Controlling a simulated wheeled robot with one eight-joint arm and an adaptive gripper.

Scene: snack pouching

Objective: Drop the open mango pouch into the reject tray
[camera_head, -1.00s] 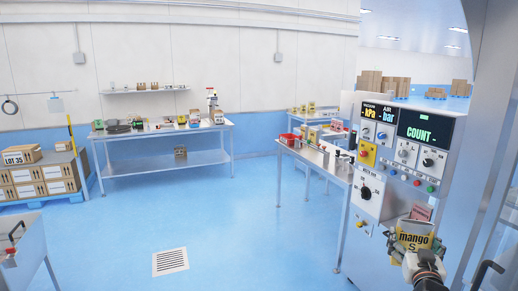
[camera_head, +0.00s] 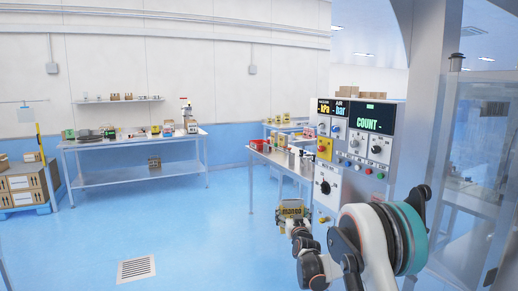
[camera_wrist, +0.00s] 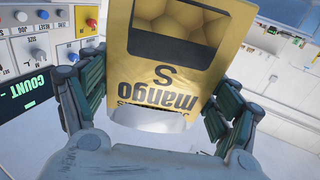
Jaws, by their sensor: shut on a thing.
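The mango pouch (camera_head: 292,210) is yellow with dark lettering and a dark-framed window, and shows upside down in the wrist view (camera_wrist: 160,98). My gripper (camera_head: 299,230) is shut on it, with a finger on each side in the wrist view. The pouch is held in the air in front of the control panel. A pale, torn-looking edge shows at its near end in the wrist view.
The control panel (camera_head: 352,150) stands right of the pouch, with a clear-sided cabinet (camera_head: 485,150) beyond it. A long workbench (camera_head: 130,141) stands at the back left, and stacked cartons (camera_head: 25,186) at the far left. The blue floor (camera_head: 200,235) between is open.

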